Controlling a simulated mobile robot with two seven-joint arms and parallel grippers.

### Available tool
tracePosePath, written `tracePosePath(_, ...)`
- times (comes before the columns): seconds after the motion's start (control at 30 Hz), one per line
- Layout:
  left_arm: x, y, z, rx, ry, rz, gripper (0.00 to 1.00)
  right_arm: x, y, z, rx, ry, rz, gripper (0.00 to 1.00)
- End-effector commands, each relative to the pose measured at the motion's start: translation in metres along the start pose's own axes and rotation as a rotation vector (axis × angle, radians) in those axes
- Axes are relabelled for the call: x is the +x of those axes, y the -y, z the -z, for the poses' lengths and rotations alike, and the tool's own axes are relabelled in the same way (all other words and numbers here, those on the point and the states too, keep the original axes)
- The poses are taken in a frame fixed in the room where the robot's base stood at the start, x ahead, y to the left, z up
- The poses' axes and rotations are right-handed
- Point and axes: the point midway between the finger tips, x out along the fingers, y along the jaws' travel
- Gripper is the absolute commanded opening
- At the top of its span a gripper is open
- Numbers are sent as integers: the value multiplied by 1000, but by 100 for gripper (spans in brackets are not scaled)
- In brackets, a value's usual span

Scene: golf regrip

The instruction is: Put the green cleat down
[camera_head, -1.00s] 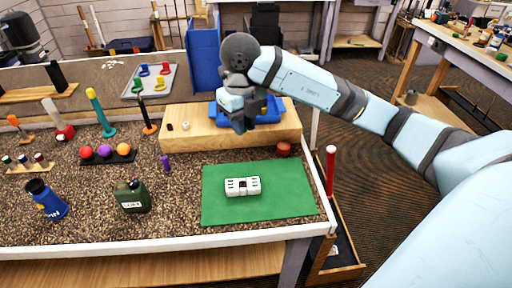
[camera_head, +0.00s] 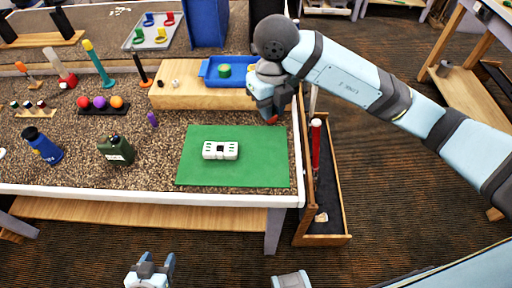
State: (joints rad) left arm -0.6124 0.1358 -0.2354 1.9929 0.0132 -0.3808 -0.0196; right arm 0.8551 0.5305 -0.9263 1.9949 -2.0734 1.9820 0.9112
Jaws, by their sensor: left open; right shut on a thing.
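No held green cleat shows. A small green hook-shaped piece (camera_head: 137,37) lies on the grey tray (camera_head: 127,45) at the back left. A round green piece (camera_head: 224,71) sits in the blue tray (camera_head: 207,75). I cannot tell which of these, if either, is the cleat. My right gripper (camera_head: 271,115) points down near the green mat's back right corner, its fingers around a small red thing (camera_head: 273,120) that it mostly hides. My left gripper (camera_head: 152,264) is open and empty at the bottom edge, in front of the table.
A white box (camera_head: 220,150) lies on the green mat (camera_head: 232,174). A wooden block (camera_head: 195,96) bears the blue tray. Much of the mat is clear.

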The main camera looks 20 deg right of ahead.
Motion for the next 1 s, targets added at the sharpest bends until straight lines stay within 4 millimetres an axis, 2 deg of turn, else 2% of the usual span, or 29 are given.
tracePosePath(0.13, -1, 1, -2, 4, 5, 0, 57, 3, -7, 0, -11, 0, -1, 0)
tracePosePath(0.27, -2, 1, -1, 5, 5, 1, 57, 24, -8, 1, -11, -4, 0, 0)
tracePosePath(0.6, -7, 2, 9, 6, -2, 2, 57, 115, -7, 2, -11, -5, 1, 0)
tracePosePath(0.7, -8, 2, 11, 6, -4, 2, 57, 136, -7, 1, -10, -3, 0, 0)
tracePosePath(0.8, -9, 2, 12, 6, -5, 1, 57, 150, -7, 1, -11, -1, 0, 0)
tracePosePath(1.0, -9, 1, 12, 5, -4, 0, 57, 164, -7, 1, -11, 0, 1, 0)
